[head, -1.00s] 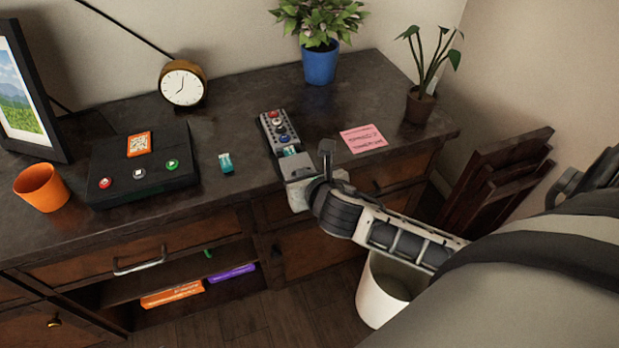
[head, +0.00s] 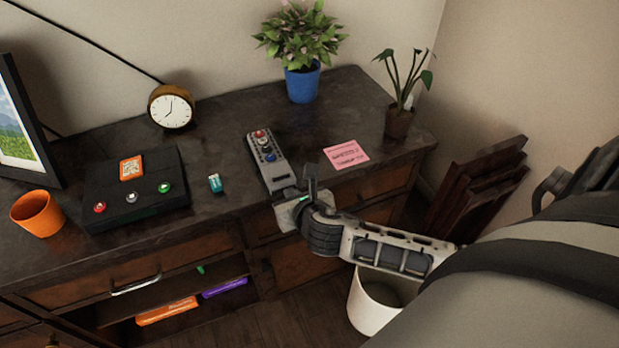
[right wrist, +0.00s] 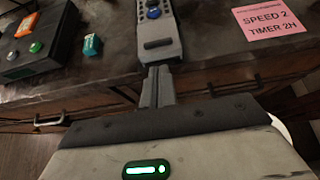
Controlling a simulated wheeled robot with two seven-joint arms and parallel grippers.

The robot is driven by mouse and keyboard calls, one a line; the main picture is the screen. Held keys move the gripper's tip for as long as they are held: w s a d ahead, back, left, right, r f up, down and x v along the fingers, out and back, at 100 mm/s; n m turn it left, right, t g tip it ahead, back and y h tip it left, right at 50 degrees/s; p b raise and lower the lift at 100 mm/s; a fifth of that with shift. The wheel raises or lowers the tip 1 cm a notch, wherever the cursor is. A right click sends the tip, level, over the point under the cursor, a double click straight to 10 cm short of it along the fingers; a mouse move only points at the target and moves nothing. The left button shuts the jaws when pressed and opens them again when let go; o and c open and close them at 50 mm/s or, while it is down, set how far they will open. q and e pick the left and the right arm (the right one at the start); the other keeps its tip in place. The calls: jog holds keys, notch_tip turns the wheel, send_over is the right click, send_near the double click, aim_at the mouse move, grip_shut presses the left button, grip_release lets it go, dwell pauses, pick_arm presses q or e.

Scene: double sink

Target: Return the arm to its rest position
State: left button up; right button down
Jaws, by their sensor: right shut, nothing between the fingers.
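My right arm comes in from the right in the head view. Its gripper (head: 287,194) is at the front edge of the dark desktop (head: 225,125), by the near end of a grey remote (head: 266,160). In the right wrist view the gripper fingers (right wrist: 158,88) are shut together and empty. They point at the near end of the remote (right wrist: 158,30), which has red and blue buttons at its far end. Whether the fingertips touch the remote is unclear. My left gripper does not show.
A teal battery-like piece (head: 215,183) lies beside a black box (head: 135,190) with buttons. A pink note (head: 346,154), orange cup (head: 37,213), clock (head: 171,107) and two potted plants stand around. A white bin (head: 373,302) is below my forearm.

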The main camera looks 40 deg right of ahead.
jog(key=v, duration=0.9)
jog(key=shift+r, duration=0.1)
jog(key=s+a+f+m+y, duration=0.2)
jog(key=s+a+f+m, duration=0.2)
jog(key=m, duration=1.1)
jog(key=s+a+f+m+g+y, duration=0.1)
jog(key=s+a+f+m+y, duration=0.2)
jog(key=m, duration=1.3)
notch_tip(320, 180, down, 3)
jog(key=shift+s+a+f+g, duration=0.1)
jog(key=shift+s+a+g, duration=0.2)
jog(key=shift+s+a, duration=0.4)
